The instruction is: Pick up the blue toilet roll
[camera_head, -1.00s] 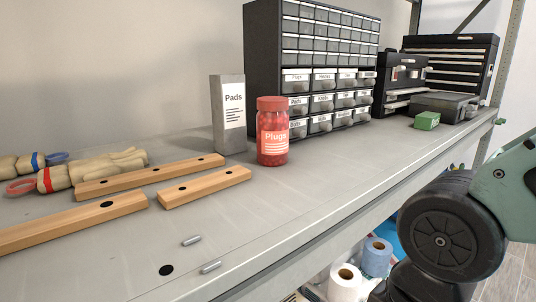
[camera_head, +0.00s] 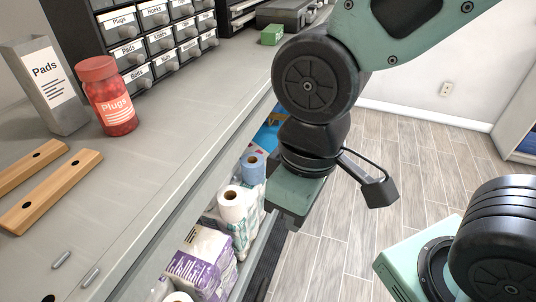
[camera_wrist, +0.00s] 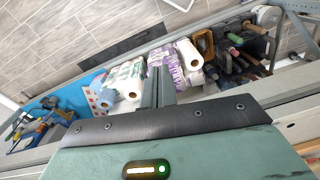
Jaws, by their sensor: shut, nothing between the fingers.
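The blue toilet roll (camera_head: 253,168) stands on the lower shelf in the head view, just behind a white roll (camera_head: 236,204). In the wrist view the blue roll (camera_wrist: 105,98) is left of the fingers, beside the white roll (camera_wrist: 131,94). My gripper (camera_wrist: 158,76) is shut and empty, its fingers pointing over the lower shelf. In the head view my wrist hangs right of the rolls, outside the shelf edge, and the fingers are hard to make out.
The workbench top (camera_head: 150,150) overhangs the lower shelf. Purple-wrapped packs (camera_head: 201,262) lie nearer on that shelf. On the bench stand a red Plugs jar (camera_head: 107,97), a Pads box (camera_head: 48,88) and a drawer cabinet (camera_head: 160,40). Open wooden floor (camera_head: 390,150) lies to the right.

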